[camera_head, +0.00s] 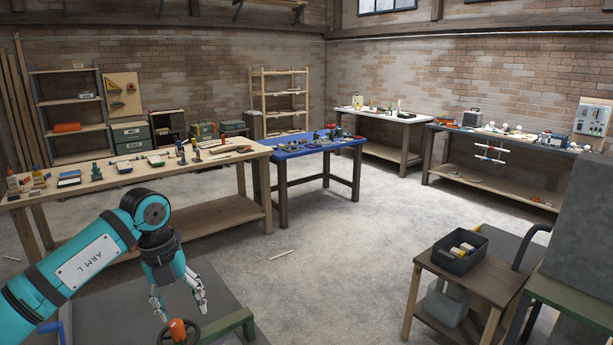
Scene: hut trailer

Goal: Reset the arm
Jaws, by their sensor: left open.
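My left arm (75,265), teal with black bands and an "ARM L" plate, comes in from the lower left. Its elbow bends and the wrist points down. My left gripper (180,304) hangs at the lower left of the head view with its fingers apart and nothing between them. Below it are an orange knob (178,329) and a dark handwheel (188,335); I cannot tell how far the fingertips are from them. My right gripper is not in view.
A long wooden bench (225,158) with several tools stands behind my arm. A blue-topped table (300,150) is at centre. A small wooden stand (490,283) with a dark bin (457,262) is at lower right. The concrete floor (330,270) between is mostly clear, with one pale stick (281,255).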

